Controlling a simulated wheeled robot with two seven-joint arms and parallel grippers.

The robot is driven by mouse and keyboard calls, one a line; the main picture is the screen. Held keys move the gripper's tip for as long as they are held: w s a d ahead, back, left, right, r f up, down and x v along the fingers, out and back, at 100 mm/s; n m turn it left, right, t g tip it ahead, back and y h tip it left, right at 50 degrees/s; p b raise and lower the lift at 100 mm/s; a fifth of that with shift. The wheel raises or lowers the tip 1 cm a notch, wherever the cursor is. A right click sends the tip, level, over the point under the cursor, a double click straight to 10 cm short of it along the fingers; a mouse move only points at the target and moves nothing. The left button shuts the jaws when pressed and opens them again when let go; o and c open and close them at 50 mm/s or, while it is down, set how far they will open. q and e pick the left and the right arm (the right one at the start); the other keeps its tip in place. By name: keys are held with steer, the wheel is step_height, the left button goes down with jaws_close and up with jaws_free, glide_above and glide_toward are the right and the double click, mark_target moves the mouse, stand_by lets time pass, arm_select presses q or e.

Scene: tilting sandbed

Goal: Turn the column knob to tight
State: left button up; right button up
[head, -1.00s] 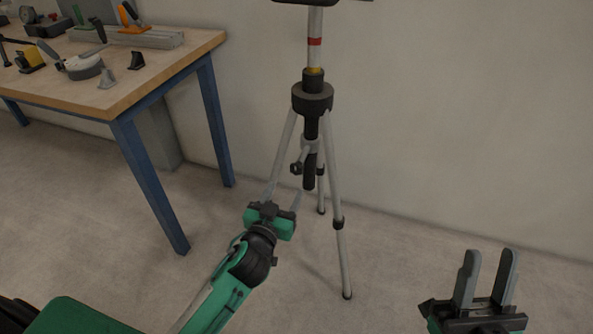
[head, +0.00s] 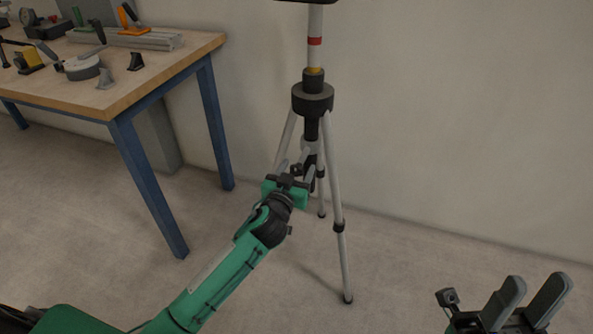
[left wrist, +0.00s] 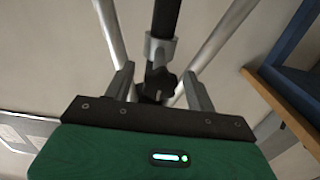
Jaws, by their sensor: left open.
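The tripod (head: 335,180) stands on the floor in the head view, its pale column above a black collar. The black lobed column knob (left wrist: 157,86) sits beside a grey clamp (left wrist: 159,49) on the dark column in the left wrist view. My left gripper (head: 295,158) is at the knob, partly covering it in the head view. In the left wrist view its open fingers (left wrist: 159,72) stand on either side of the knob, with gaps visible. I cannot tell the depth exactly. My right gripper (head: 537,282) is open and empty at the lower right.
A workbench (head: 165,75) with blue legs and several tools stands at the left. Its edge also shows in the left wrist view (left wrist: 280,113). Tripod legs spread around my left gripper. The floor right of the tripod is clear, up to the wall.

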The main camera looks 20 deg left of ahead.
arm_select(q)
steer(key=c, duration=1)
steer(key=shift+o, duration=0.2)
